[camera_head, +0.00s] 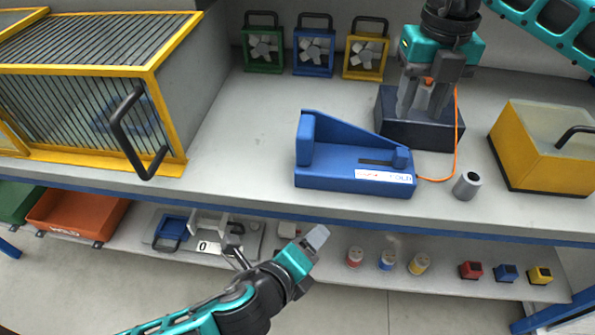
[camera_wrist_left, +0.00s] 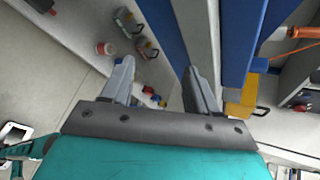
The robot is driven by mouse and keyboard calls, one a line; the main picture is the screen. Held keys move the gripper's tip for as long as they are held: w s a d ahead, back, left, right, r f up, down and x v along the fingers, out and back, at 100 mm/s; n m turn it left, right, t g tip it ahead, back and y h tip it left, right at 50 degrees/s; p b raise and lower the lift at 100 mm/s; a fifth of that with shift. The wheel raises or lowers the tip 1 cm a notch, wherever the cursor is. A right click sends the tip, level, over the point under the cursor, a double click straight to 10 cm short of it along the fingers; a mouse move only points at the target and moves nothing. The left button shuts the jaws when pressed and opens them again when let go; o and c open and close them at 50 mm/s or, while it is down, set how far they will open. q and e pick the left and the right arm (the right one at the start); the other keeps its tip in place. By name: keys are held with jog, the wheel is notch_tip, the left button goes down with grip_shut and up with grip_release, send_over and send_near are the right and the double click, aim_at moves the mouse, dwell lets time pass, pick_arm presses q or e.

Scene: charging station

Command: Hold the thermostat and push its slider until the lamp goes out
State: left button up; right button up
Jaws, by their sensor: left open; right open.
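The blue thermostat (camera_head: 340,170) sits on the bench top, with a tall block at its left end and a HOT–COLD label on its front. Its small blue slider (camera_head: 401,157) stands near the right, COLD end of the slot. An orange cable joins it to a dark box (camera_head: 395,130) behind. My right gripper (camera_head: 422,112) points down over that box, open, with a grey and orange part between or behind its fingers. I cannot tell whether a lamp is lit. My left gripper (camera_head: 316,238) is off the bench's front edge, below the thermostat; in the left wrist view (camera_wrist_left: 160,88) it is open and empty.
A grey cylinder (camera_head: 467,185) stands right of the thermostat, and a yellow box (camera_head: 545,145) beyond it. A yellow barred cage (camera_head: 95,100) stands left. Three fans (camera_head: 313,50) line the back. The blue bench edge (camera_head: 270,212) lies between my left gripper and the thermostat.

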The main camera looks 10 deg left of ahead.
pick_arm(q)
notch_tip(320, 180, up, 6)
jog(key=f+m+t+y, duration=0.1)
jog(key=m+t, duration=0.2)
jog(key=m, duration=0.6)
jog(key=t+y, duration=0.3)
jog(key=y, duration=0.2)
send_near(308, 114)
jog(key=w, duration=0.6)
jog(key=w+a, duration=0.1)
jog(key=w, duration=0.2)
jog(key=shift+a+f, duration=0.1)
jog(key=shift+f, duration=0.15)
jog(key=shift+c, duration=0.4)
grip_shut()
pick_arm(e)
jog(key=shift+d, duration=0.1)
jog(key=shift+c, duration=1)
jog(key=d+f, duration=0.1)
jog(key=d+f+m, duration=0.1)
jog(key=shift+w+d, duration=0.15)
jog(key=shift+d, duration=0.2)
grip_shut()
jog(key=shift+m, duration=0.3)
notch_tip(308, 114, down, 9)
jog(key=shift+d+f, duration=0.1)
jog(key=shift+f, duration=0.05)
